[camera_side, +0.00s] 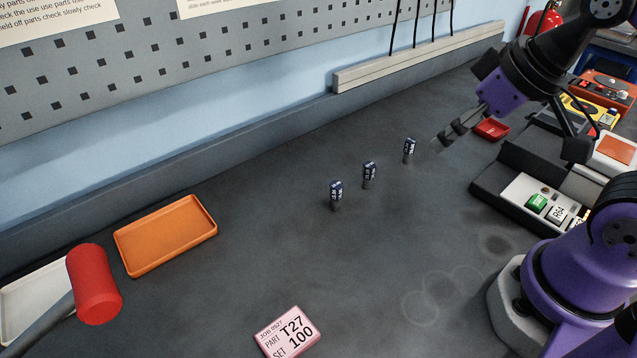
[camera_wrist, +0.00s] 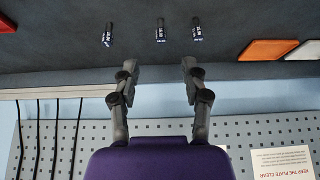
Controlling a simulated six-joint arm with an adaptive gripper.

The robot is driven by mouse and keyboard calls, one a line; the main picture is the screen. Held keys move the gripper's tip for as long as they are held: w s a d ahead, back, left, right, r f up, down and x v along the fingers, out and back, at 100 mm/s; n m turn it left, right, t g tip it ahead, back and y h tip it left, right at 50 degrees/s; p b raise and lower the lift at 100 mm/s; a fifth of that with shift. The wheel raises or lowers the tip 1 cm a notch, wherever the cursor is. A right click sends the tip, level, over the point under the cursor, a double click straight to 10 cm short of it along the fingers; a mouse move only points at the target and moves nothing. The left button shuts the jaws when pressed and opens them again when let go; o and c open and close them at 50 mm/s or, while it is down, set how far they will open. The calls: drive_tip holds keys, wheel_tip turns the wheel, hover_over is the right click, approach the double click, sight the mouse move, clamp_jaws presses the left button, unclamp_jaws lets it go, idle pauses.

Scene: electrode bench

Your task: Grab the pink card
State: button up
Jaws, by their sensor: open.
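My gripper (camera_side: 440,143) is at the upper right of the side view, well away from the card, above the bench near the small dark upright pieces. In the wrist view my gripper (camera_wrist: 157,65) has its two fingers apart with nothing between them.
Three small dark labelled pieces (camera_side: 368,174) stand in a row mid-bench. An orange tray (camera_side: 127,263), a white tray (camera_side: 12,318) and a red cylinder (camera_side: 95,285) are at left. A black holder (camera_side: 487,187) with labelled blocks is at right. The bench around the card is clear.

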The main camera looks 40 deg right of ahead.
drive_tip(key=o, duration=0.8)
drive_tip(key=shift+a, duration=0.1)
drive_tip(key=g, duration=0.6)
hover_over(287, 335)
drive_tip(key=f, duration=1)
drive_tip(key=shift+a+f, duration=0.2)
drive_tip(key=shift+f, duration=0.2)
drive_tip(key=shift+d+f, duration=0.2)
drive_tip(key=shift+f, duration=2.9)
